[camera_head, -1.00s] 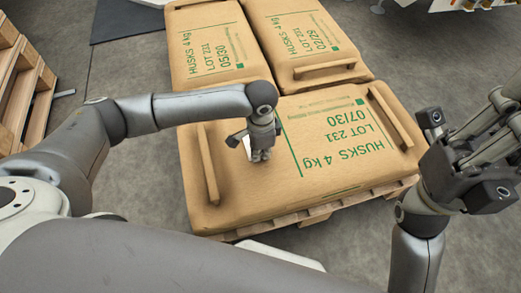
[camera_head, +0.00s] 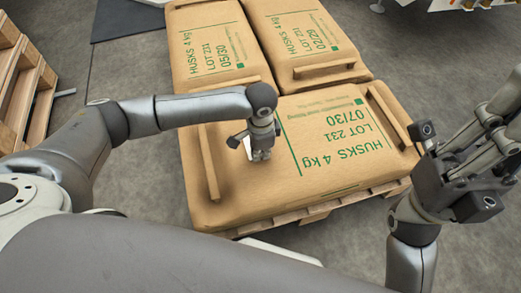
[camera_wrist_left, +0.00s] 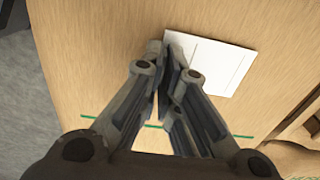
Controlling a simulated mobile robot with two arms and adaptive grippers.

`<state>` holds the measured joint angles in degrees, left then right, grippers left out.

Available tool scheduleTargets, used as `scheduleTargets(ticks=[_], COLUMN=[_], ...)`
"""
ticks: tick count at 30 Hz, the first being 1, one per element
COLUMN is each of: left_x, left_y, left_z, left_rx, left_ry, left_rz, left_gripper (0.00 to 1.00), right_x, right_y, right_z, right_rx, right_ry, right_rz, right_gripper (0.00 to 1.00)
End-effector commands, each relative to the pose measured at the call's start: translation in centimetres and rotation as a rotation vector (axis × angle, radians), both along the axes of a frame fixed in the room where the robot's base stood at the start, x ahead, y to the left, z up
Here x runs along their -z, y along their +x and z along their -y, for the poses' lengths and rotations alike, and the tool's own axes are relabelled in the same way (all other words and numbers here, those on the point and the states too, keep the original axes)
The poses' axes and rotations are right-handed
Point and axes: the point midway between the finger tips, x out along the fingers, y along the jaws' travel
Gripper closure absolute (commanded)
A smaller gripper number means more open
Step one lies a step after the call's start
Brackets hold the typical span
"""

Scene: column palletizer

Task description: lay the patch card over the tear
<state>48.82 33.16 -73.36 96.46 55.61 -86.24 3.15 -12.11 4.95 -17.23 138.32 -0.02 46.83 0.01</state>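The white patch card (camera_wrist_left: 225,65) is at the tips of my left gripper (camera_wrist_left: 168,55) in the left wrist view, its near edge between the closed-in fingers. In the head view my left gripper (camera_head: 258,152) is above the left part of the front sack (camera_head: 240,190), and only a small part of the card (camera_head: 247,149) shows. Whether the card touches the sack I cannot tell. No tear can be made out; the card and gripper hide part of the sack's top. My right gripper (camera_head: 458,172) is open and empty, at the right, beyond the sack's edge.
Two more sacks (camera_head: 205,45) (camera_head: 300,40) lie behind the front one. Wooden pallets (camera_head: 28,85) stand at the left.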

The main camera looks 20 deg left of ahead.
Motion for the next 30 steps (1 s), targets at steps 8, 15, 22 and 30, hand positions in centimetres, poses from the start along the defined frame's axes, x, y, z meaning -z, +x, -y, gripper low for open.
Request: scheduleTargets(ticks=[8,15,22,30], left_x=[0.0,0.0,-2.0,-7.8], left_y=[0.0,0.0,0.1,0.1], left_z=[0.0,0.0,0.1,0.1], left_rx=[0.0,0.0,-0.001,0.0], left_ry=[0.0,0.0,-0.002,-0.002], left_rz=[0.0,0.0,0.003,0.004], left_gripper=[0.7,0.7,0.7,0.7], right_x=[0.0,-0.2,-0.2,-0.2], right_y=[0.0,0.0,0.0,0.0], right_z=[-0.1,0.0,0.0,0.0], right_rx=[-0.001,0.001,0.002,0.001], right_ry=[-0.006,-0.002,0.001,0.0], right_rz=[0.004,0.008,0.008,0.007], right_gripper=[1.0,1.0,1.0,1.0])
